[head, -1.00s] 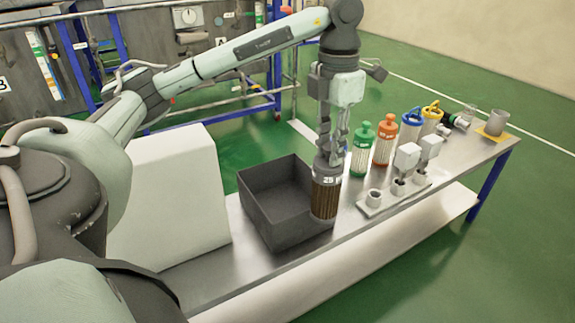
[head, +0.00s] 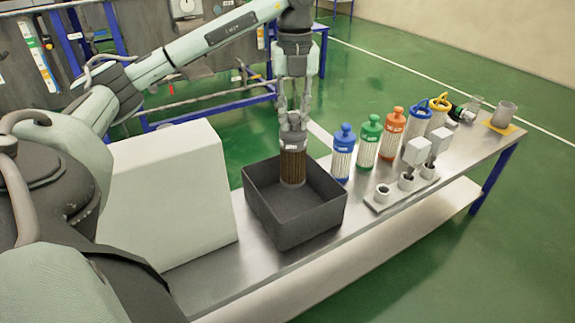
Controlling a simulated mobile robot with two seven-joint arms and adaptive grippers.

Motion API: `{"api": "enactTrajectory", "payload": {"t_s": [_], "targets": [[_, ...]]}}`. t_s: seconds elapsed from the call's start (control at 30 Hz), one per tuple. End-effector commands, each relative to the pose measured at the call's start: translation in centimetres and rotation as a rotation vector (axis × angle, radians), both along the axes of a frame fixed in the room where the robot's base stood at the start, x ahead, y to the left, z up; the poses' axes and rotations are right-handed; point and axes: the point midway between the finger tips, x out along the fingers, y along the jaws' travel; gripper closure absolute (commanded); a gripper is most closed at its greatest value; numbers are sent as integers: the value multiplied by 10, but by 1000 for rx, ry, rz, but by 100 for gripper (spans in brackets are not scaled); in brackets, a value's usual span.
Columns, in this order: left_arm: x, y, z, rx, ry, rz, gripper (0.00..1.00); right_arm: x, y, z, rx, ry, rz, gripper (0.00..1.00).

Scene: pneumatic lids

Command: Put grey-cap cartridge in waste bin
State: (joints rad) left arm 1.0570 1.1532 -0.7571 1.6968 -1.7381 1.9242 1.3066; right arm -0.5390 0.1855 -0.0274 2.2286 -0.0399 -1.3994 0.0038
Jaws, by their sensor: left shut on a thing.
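The grey-cap cartridge (head: 292,167) has a brown pleated body and a grey top. My left gripper (head: 292,122) is shut on its cap and holds it upright. The dark grey open waste bin (head: 290,228) stands on the metal table. The cartridge hangs over the bin's opening, in the picture in front of its far inner wall. I cannot tell how far its lower end is below the rim. My right gripper is not in view.
Blue-cap (head: 343,152), green-cap (head: 369,142) and orange-cap (head: 393,133) cartridges stand right of the bin on the table (head: 335,245). A fixture with white blocks (head: 407,182) is nearer the front edge. A large white box (head: 165,195) stands left of the bin.

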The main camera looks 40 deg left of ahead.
Motion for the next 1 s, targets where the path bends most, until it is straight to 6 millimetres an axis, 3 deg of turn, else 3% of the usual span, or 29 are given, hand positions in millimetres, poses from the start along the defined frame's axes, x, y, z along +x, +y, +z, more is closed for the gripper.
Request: {"api": "enactTrajectory", "payload": {"t_s": [0.3,0.73,1.0], "targets": [[0,3,-50,1,2,24,100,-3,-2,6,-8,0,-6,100],[0,2,-96,1,2,21,100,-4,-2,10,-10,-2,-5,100],[1,2,-100,1,-2,21,100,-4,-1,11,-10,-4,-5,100]]}}
